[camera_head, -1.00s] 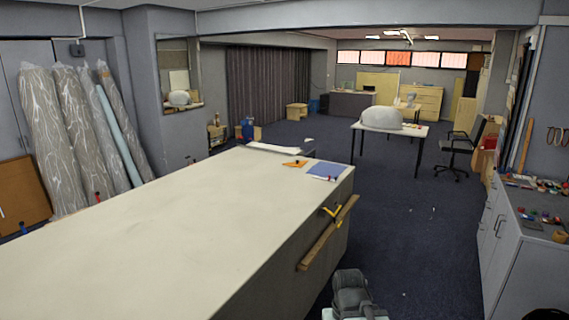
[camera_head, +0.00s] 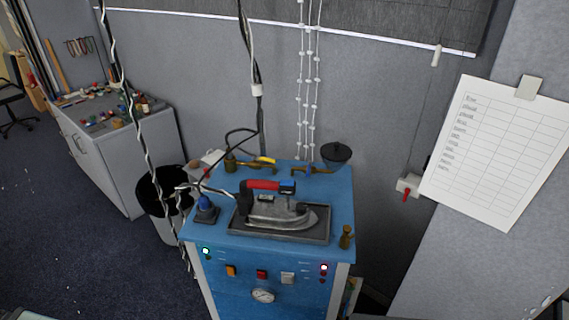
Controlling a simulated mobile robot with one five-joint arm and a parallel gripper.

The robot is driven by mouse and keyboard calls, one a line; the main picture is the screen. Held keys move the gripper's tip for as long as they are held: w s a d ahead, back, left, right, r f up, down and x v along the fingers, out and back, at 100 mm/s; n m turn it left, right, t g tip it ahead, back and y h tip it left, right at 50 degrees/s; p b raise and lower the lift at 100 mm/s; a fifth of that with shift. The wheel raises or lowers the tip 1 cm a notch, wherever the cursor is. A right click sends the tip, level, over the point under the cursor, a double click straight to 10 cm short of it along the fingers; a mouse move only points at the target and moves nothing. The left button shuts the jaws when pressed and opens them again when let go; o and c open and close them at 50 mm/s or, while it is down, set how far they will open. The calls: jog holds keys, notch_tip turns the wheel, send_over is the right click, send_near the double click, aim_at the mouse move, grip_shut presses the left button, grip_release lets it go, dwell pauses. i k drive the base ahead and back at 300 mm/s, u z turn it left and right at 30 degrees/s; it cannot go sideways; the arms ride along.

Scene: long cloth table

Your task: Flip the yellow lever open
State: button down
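A small yellow lever (camera_head: 265,160) sits on a brass valve (camera_head: 250,167) at the back of the blue steam station (camera_head: 338,215). It lies roughly level, about in line with the brass pipe. At this distance I cannot tell exactly how far it is turned. A steam iron with a red handle (camera_head: 266,184) rests on a dark tray in front of the valve. My gripper is not in view; only small unclear pieces show at the bottom edge.
Hanging cables (camera_head: 143,130) pass left of the station. A dark bin (camera_head: 160,195) stands beside it. A grey cabinet (camera_head: 108,165) is at the left. A red-handled switch (camera_head: 406,188) and a paper chart (camera_head: 496,150) are on the wall. Open floor lies at lower left.

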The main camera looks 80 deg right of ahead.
aim_at(262, 158)
jog(key=z, duration=0.05)
jog(key=i, duration=1.05)
jog(key=z, duration=0.35)
